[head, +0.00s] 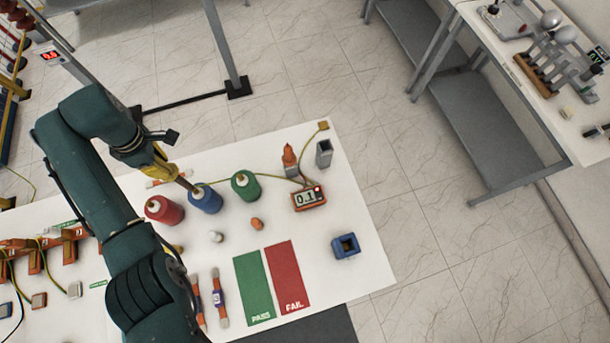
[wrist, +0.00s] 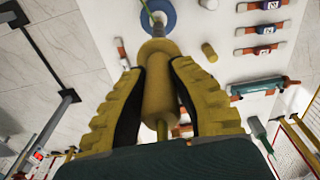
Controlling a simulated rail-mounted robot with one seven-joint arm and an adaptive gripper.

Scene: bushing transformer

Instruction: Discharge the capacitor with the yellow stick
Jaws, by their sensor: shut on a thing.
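My gripper (head: 155,163) is shut on the yellow stick (head: 172,174). In the wrist view, the two yellow fingers of my gripper (wrist: 158,72) sit on either side of the stick's thick yellow handle (wrist: 160,100). The stick's thin tip reaches the top of the blue capacitor (head: 206,201), which shows as a blue disc in the wrist view (wrist: 158,18). I cannot tell whether they touch. A red capacitor (head: 164,211) stands left of the blue one and a green capacitor (head: 245,185) right of it. All three stand upright.
An orange meter (head: 309,198) reads about 0.1, with a yellow-green cable running by the capacitors. Green PASS (head: 254,287) and red FAIL (head: 287,275) mats lie at the front. A blue square holder (head: 345,246) stands at right. The white table (head: 360,215) is clear beside it.

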